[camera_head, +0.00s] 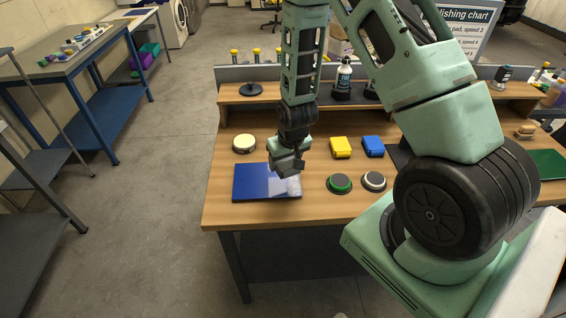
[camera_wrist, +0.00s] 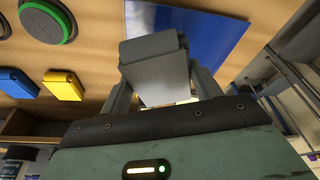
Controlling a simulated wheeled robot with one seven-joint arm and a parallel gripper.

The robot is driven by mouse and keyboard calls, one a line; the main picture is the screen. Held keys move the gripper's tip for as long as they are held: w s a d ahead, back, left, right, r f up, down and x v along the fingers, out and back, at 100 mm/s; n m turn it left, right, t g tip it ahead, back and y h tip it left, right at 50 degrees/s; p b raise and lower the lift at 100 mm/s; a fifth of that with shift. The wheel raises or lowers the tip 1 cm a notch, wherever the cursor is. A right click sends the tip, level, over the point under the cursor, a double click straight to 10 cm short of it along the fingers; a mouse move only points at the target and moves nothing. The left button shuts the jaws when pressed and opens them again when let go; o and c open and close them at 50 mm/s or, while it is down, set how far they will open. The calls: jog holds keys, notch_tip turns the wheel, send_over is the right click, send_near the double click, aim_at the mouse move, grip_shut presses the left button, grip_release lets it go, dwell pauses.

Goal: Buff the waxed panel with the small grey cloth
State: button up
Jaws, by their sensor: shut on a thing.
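The panel (camera_head: 250,183) is a flat blue rectangle at the bench's left front. Its left part is deep, clear blue; its right part looks pale and hazy. The panel also shows at the top of the wrist view (camera_wrist: 215,38). My gripper (camera_head: 288,166) is over the panel's right back part, pointing down. In the wrist view my gripper (camera_wrist: 158,88) is shut on the small grey cloth (camera_wrist: 155,68), a folded grey block between the fingers. The cloth is over or on the panel; I cannot tell whether they touch.
Right of the panel lie a green-rimmed round pad (camera_head: 339,183) and a white-rimmed one (camera_head: 373,181). Behind them are a yellow block (camera_head: 341,147) and a blue block (camera_head: 373,146). A round cream-topped tin (camera_head: 244,143) stands behind the panel. Bare wood (camera_head: 222,165) lies left of it.

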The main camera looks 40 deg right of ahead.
jog(key=b, duration=0.5)
send_over(284, 186)
jog(key=shift+s+f, duration=0.2)
jog(key=shift+f, duration=1.55)
jog(key=shift+s+f, duration=0.2)
jog(key=shift+f, duration=1.55)
jog(key=shift+f+b, duration=0.3)
jog(key=shift+f, duration=0.05)
jog(key=shift+f+b, duration=0.65)
jog(key=shift+f, duration=0.05)
jog(key=shift+s, duration=0.1)
